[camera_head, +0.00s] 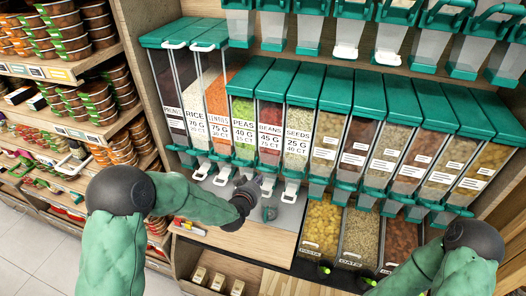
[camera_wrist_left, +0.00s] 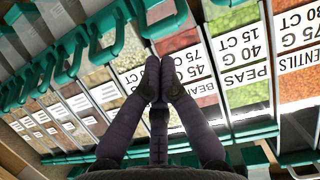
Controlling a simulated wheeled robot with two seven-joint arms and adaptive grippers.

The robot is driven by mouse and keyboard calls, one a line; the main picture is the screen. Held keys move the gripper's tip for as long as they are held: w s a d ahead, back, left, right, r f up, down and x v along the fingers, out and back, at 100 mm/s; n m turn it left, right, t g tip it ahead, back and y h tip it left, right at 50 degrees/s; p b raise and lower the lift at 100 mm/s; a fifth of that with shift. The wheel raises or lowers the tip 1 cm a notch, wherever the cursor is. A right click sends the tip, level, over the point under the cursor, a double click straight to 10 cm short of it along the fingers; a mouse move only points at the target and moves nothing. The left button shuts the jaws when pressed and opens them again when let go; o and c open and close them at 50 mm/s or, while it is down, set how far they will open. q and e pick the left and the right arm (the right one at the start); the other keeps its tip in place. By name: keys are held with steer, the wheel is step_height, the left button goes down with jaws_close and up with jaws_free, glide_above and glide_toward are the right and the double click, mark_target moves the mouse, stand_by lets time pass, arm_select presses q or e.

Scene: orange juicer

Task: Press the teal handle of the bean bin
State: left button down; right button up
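The bean bin (camera_head: 270,115) is a clear dispenser with a teal lid and red beans, labelled BEANS, between the peas and seeds bins. In the left wrist view its label (camera_wrist_left: 200,75) appears turned round. Its teal handle is at the lower front; in the left wrist view a teal handle with a pale centre (camera_wrist_left: 165,22) lies just beyond my fingertips, apparently below this bin. My left gripper (camera_head: 255,188) is low in front of the bin and partly hides its spout. In the left wrist view its dark fingers (camera_wrist_left: 160,66) are together, with nothing visible between them. My right gripper is out of view.
The peas bin (camera_head: 244,108) and seeds bin (camera_head: 300,115) stand close on either side, with similar teal spouts. Open bins of dry goods (camera_head: 322,228) sit lower right. A wooden ledge (camera_head: 255,246) lies below my left gripper. Shelves of packaged food (camera_head: 60,70) are on the left.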

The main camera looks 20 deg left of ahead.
arm_select(q)
steer(key=shift+t, duration=0.6)
steer(key=r, duration=0.3)
steer(key=w+r+p, duration=0.1)
steer(key=r, duration=0.1)
steer(key=shift+w+a+r, duration=0.1)
steer(key=shift+a+r, duration=0.15)
steer(key=shift+a, duration=0.15)
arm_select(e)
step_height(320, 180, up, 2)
arm_select(q)
steer(key=shift+w, duration=0.1)
steer(key=p, duration=0.2)
glide_above(263, 169)
steer(key=w, duration=0.2)
step_height(263, 169, down, 2)
steer(key=shift+f, duration=0.25)
steer(key=shift+s+f, duration=0.25)
steer(key=shift+f, duration=0.25)
steer(key=shift+s+f, duration=0.25)
steer(key=shift+f, duration=0.25)
steer(key=shift+s+f, duration=0.55)
steer(key=shift+f, duration=0.15)
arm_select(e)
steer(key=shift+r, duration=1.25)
